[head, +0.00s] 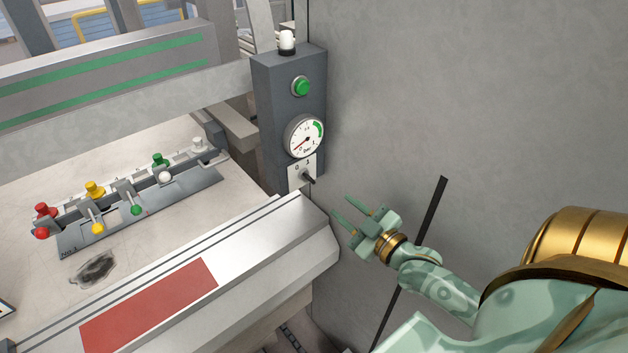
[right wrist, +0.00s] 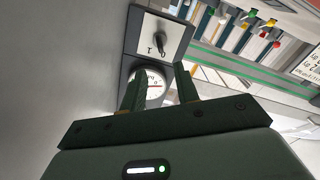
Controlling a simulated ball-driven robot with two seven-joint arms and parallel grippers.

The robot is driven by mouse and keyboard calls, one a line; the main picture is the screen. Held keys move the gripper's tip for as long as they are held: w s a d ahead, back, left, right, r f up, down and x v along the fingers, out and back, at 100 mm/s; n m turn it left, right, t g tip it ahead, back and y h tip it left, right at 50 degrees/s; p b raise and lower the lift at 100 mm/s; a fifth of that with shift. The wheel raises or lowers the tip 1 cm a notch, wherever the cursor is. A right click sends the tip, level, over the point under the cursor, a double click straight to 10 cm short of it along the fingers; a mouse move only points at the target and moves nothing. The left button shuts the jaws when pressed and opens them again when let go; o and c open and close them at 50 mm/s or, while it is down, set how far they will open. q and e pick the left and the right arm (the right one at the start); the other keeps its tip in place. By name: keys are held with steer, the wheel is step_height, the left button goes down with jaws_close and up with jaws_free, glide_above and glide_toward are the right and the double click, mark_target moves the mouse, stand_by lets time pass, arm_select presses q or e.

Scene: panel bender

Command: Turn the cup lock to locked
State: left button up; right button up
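A small black knob (head: 308,179) sits on a white plate (head: 295,173) with marks that look like 0 and 1, low on the dark grey control box. No label calling it a cup lock is legible, and I cannot tell which mark it points to. In the right wrist view the knob (right wrist: 160,42) shows upside down just beyond the fingertips. My right gripper (head: 342,206) is open and empty, below and right of the knob, apart from it. Its two fingers (right wrist: 160,80) are spread in the right wrist view. My left gripper is not in view.
The control box (head: 270,110) also bears a pressure gauge (head: 305,136), a green button (head: 301,86) and a white lamp (head: 287,40). A row of coloured valve levers (head: 125,195) lies left. The machine's front beam (head: 245,255) is below.

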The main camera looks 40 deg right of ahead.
mark_target(314, 183)
steer(key=w, duration=1.1)
steer(key=shift+w+a, duration=0.35)
jaws_close()
